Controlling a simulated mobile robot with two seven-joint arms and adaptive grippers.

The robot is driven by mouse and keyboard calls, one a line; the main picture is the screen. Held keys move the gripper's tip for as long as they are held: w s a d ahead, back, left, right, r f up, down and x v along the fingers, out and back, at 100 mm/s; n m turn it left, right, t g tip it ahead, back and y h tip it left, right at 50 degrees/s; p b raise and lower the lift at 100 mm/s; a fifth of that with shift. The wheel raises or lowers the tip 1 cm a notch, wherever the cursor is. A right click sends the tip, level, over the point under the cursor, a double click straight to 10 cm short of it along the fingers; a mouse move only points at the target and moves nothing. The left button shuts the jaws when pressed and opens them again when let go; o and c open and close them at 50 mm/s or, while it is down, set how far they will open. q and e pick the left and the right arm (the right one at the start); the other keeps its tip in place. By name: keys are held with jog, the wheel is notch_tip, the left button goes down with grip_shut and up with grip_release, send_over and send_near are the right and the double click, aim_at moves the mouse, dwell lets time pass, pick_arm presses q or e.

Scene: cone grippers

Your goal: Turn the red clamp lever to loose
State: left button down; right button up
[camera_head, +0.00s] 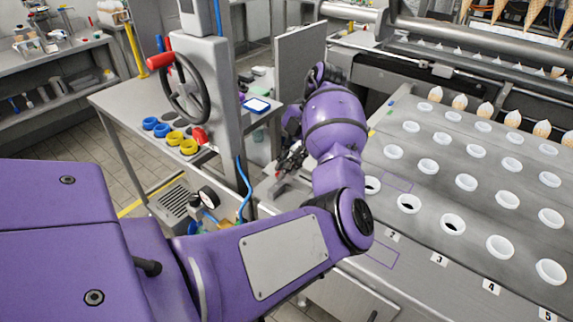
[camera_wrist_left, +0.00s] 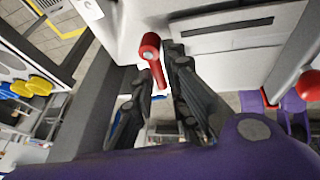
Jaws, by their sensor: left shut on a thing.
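The red clamp lever (camera_wrist_left: 150,47) shows in the left wrist view, with a round hub at its top and a narrow arm running down between my fingers. It is mounted on a pale machine body. My left gripper (camera_wrist_left: 159,68) has its two dark fingers on either side of the lever arm and is shut on it. In the head view my left gripper (camera_head: 290,160) is beyond my purple forearm, beside the pale machine housing. I cannot make out the lever there, and the fingers are partly hidden by my wrist. My right gripper is not in view.
A handwheel (camera_head: 185,90) stands on a grey column left of my gripper. Yellow rings (camera_head: 188,147) and blue rings (camera_head: 150,123) lie on a side table. A conveyor (camera_head: 450,175) with white cups fills the right. A red knob (camera_wrist_left: 310,82) shows at the wrist view's right edge.

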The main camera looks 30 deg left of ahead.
pick_arm(q)
jog(key=shift+w+a+r, duration=0.15)
jog(key=shift+a+r, duration=0.2)
jog(key=c, duration=1.8)
grip_release()
jog(key=shift+f, duration=0.2)
jog(key=shift+d+f, duration=0.1)
